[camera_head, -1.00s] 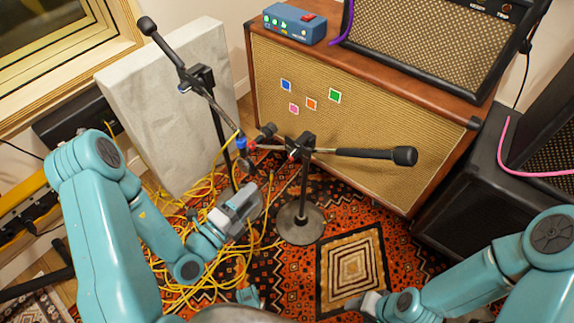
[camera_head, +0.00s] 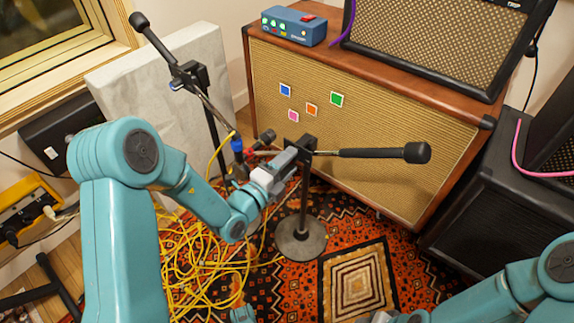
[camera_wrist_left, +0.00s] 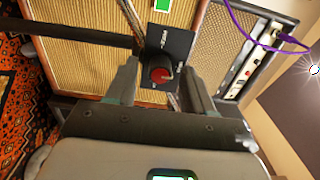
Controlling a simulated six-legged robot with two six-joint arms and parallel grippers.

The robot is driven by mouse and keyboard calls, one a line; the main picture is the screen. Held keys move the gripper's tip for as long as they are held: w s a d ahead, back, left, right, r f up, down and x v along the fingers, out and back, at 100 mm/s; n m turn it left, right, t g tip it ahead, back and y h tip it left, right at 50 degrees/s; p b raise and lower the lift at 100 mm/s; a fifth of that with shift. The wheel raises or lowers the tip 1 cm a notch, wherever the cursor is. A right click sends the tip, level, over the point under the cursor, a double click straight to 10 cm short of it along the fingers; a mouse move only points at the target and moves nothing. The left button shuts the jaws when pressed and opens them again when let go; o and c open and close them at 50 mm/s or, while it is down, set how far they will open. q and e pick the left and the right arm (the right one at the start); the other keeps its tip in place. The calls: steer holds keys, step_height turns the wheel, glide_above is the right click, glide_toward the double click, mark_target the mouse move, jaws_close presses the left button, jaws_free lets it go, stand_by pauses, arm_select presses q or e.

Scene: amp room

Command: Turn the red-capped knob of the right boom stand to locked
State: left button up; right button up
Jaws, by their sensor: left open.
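The right boom stand (camera_head: 301,215) stands upright on its round base on the rug, its boom reaching right to a black end. My left gripper (camera_head: 288,157) is at the stand's dark clutch block, hiding the knob in the head view. In the left wrist view the red-capped knob (camera_wrist_left: 160,74) sits on a dark plate (camera_wrist_left: 168,45) with small white lettering too blurred to read. My left gripper (camera_wrist_left: 159,82) is open, with one finger on each side of the knob; I cannot tell whether they touch it. My right gripper (camera_head: 384,317) barely shows at the bottom edge.
The left boom stand (camera_head: 207,108) rises close behind my left arm. A large amp cabinet (camera_head: 360,150) stands behind the right stand. Yellow cables (camera_head: 205,265) lie tangled on the rug. The patterned rug (camera_head: 355,280) is clear at front right.

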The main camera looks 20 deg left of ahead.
arm_select(q)
jaws_close()
arm_select(e)
steer(key=shift+r, duration=0.1)
arm_select(q)
steer(key=shift+m+p, duration=3.15)
steer(key=shift+m, duration=5.75)
arm_select(e)
steer(key=shift+g, duration=0.3)
steer(key=shift+s+a+r, duration=0.2)
steer(key=shift+s+r, duration=0.1)
steer(key=shift+r, duration=0.65)
steer(key=shift+s+a+r, duration=0.15)
steer(key=shift+s+r, duration=0.1)
steer(key=shift+r, duration=0.65)
steer(key=shift+s+a+r, duration=0.2)
steer(key=shift+s+r, duration=0.1)
steer(key=shift+r, duration=0.65)
